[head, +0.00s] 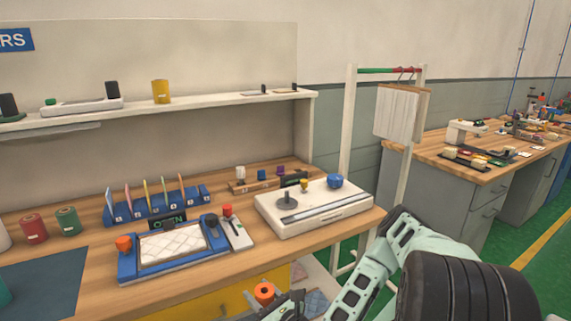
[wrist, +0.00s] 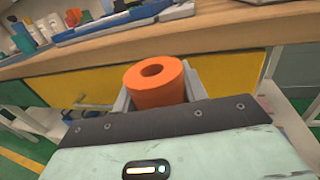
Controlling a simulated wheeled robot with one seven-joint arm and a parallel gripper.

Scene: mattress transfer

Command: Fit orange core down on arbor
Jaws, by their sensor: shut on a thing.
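The orange core (head: 264,290) is a short hollow cylinder, low in the head view, in front of the bench. In the wrist view the orange core (wrist: 150,94) stands between the grey fingers of my gripper (wrist: 158,88), its open hole facing up. My gripper (head: 265,297) is shut on it. A dark grey upright post on a round base (head: 288,202) stands bare on the white machine on the bench; it looks like the arbor. The core is well apart from it, lower and nearer to me.
A wooden bench (head: 215,280) with a yellow front lies behind the core. A blue-framed tray (head: 128,265) with a quilted white pad sits near its edge. The white machine (head: 330,213) also carries a yellow knob and a blue knob (head: 335,181). A white rack stands to the right.

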